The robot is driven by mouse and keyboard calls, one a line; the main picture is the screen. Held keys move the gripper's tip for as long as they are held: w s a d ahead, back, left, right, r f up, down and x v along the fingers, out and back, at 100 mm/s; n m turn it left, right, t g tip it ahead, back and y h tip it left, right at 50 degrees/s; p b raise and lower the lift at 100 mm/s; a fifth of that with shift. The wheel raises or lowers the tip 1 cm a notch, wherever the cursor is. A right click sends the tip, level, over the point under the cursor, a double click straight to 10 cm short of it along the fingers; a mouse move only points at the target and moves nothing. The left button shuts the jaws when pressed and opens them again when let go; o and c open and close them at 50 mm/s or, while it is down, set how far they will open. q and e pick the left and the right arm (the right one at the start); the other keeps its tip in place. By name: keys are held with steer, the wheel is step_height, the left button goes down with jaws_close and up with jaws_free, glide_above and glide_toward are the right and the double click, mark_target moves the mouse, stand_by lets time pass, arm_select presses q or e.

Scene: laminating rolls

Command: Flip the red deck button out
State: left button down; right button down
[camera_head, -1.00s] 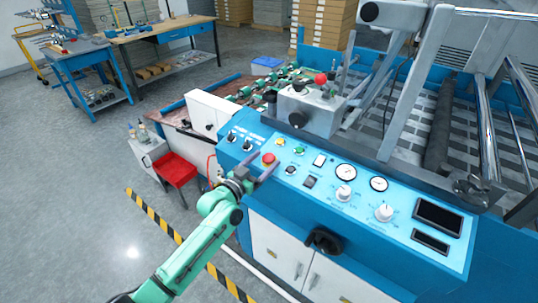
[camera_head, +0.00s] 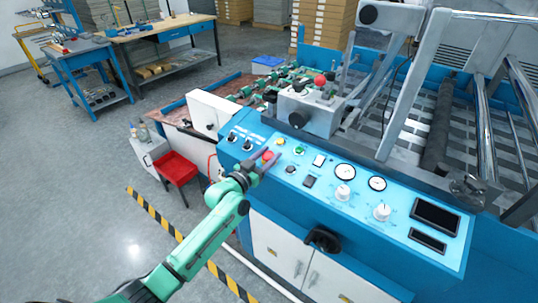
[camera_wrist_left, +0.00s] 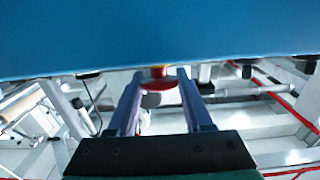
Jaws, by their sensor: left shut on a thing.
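The red deck button (camera_head: 267,155) stands on the light blue control panel of the machine, near its left end. My left gripper (camera_head: 265,159) is at the button, one finger on each side, and is shut on it. In the left wrist view the red button (camera_wrist_left: 159,82) shows between the two fingers, against the blue panel, with a yellow part at its base. Its exact contact with the fingers is hard to make out. My right gripper is not in view.
The control panel (camera_head: 330,215) carries black knobs, a green button, gauges and screens close to the gripper. A grey block with a red-topped knob (camera_head: 320,80) stands behind. A red stool (camera_head: 176,170) stands left of the machine. Open floor lies at the left.

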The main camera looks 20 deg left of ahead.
arm_select(q)
steer(key=shift+r, duration=0.2)
steer(key=shift+c, duration=1.4)
jaws_free()
steer(key=shift+r, duration=0.1)
steer(key=shift+s, duration=0.1)
steer(key=shift+a, duration=0.1)
steer(key=b+v, duration=0.2)
steer(key=v, duration=1.2)
steer(key=shift+s, duration=0.25)
